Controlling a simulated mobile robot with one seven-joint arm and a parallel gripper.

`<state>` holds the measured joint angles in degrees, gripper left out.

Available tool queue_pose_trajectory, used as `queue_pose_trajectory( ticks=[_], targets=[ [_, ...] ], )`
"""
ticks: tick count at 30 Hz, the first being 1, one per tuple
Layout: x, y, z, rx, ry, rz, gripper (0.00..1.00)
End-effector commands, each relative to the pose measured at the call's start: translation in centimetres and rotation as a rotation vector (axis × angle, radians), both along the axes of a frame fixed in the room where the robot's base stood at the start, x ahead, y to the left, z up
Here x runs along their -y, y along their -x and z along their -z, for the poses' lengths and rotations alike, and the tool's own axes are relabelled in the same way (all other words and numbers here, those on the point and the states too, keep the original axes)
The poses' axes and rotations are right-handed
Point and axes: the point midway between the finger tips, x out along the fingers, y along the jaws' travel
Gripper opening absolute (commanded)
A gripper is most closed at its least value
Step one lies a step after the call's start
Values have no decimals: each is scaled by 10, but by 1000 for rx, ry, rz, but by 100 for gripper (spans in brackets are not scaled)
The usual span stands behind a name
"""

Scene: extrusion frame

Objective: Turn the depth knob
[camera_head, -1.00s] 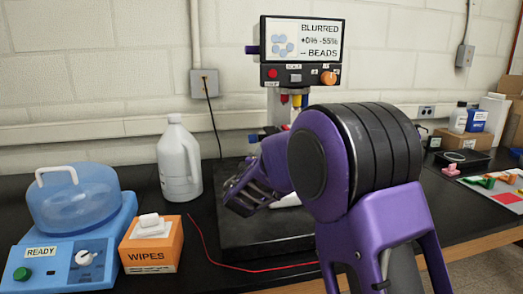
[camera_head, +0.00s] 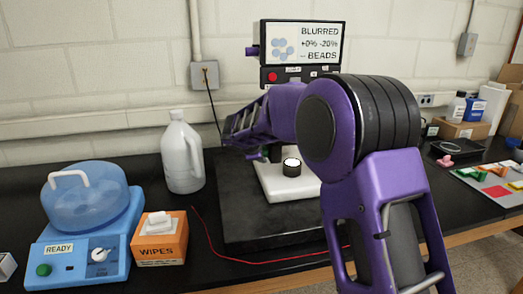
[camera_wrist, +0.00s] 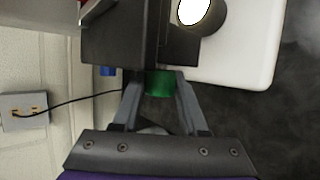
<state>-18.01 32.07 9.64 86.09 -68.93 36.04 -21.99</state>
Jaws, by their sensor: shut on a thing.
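The microscope-like device has a screen (camera_head: 305,43) reading "BLURRED", "+0% -20%" and "-- BEADS". In the wrist view a green knob (camera_wrist: 160,84) projects from the device's dark body (camera_wrist: 128,42). My gripper (camera_wrist: 160,98) has its two grey fingers on either side of this knob, shut on it. No label on the knob is readable, so I cannot tell whether it is marked depth. In the head view my arm covers the device's middle, and the fingertips are hard to make out. The white stage (camera_head: 300,184) with its round lit piece (camera_head: 291,167) shows below.
A white jug (camera_head: 183,155) stands left of the device. Further left are an orange wipes box (camera_head: 160,241) and a blue machine (camera_head: 80,255) reading "READY". A red wire (camera_head: 222,251) lies in front of the device's black base. Boxes stand at the far right.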

Motion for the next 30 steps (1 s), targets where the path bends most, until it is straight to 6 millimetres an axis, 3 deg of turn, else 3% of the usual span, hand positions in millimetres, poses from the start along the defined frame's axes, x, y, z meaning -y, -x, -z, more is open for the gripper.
queue_pose_trajectory(
  ticks=[16, 30],
  targets=[
    [0, -2, -1, -333, 96, 2, 0],
    [1, -1, -1, -447, 134, 0, 0]
  ],
)
